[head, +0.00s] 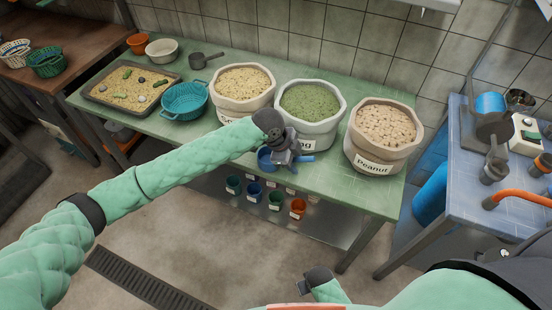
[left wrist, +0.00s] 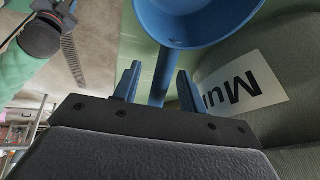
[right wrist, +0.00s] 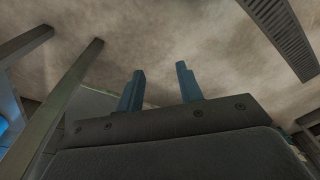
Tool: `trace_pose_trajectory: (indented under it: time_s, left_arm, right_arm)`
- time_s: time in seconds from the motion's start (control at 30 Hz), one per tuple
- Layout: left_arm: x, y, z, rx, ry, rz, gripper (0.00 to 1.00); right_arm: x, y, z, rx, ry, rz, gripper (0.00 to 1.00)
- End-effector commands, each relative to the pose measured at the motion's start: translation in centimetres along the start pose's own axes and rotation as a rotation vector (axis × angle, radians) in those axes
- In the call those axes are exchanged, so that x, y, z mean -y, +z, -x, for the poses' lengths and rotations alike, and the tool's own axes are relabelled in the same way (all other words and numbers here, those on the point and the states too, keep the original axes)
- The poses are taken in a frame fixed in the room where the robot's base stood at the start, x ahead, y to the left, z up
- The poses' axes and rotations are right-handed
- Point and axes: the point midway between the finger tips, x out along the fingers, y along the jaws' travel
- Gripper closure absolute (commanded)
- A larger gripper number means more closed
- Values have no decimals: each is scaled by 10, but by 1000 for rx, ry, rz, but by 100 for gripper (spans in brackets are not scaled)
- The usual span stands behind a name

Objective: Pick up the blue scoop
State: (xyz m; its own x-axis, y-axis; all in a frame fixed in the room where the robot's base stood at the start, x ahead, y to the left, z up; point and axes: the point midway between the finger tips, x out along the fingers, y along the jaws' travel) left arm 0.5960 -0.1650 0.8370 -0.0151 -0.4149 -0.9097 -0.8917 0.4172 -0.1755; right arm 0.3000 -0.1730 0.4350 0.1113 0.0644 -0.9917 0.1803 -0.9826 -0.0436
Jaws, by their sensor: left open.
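The blue scoop (head: 265,160) lies on the green table in front of the middle sack, mostly hidden by my left gripper (head: 290,157). In the left wrist view, the scoop's bowl (left wrist: 200,18) is at the top and its handle (left wrist: 163,78) runs down between the two blue fingers. My left gripper (left wrist: 157,82) is open around the handle, with gaps on both sides. My right gripper (right wrist: 160,82) is open and empty over the floor; part of it shows at the bottom of the head view (head: 318,280).
Three sacks stand along the table: a left grain sack (head: 243,88), a green bean sack (head: 312,105) and a peanut sack (head: 380,135). A grey scoop (head: 205,60), teal basket (head: 184,100) and tray (head: 130,90) lie left. Coloured cups (head: 276,200) sit below the table edge.

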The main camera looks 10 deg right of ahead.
Motion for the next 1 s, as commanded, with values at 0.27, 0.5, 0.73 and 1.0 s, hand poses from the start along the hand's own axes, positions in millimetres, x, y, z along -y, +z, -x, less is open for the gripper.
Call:
trace_pose_trajectory:
  time_s: [0.27,0.5,0.73,1.0]
  left_arm:
    - [0,0,-14,-1,0,1,58]
    - [0,0,-14,-1,0,1,66]
    - [0,0,-14,-1,0,1,100]
    - [0,0,-13,-1,-1,0,100]
  right_arm:
    - [-3,10,-17,1,3,0,64]
    - [-3,10,-17,1,3,0,64]
    - [-3,10,-17,2,3,0,64]
    - [-3,12,-18,4,3,0,64]
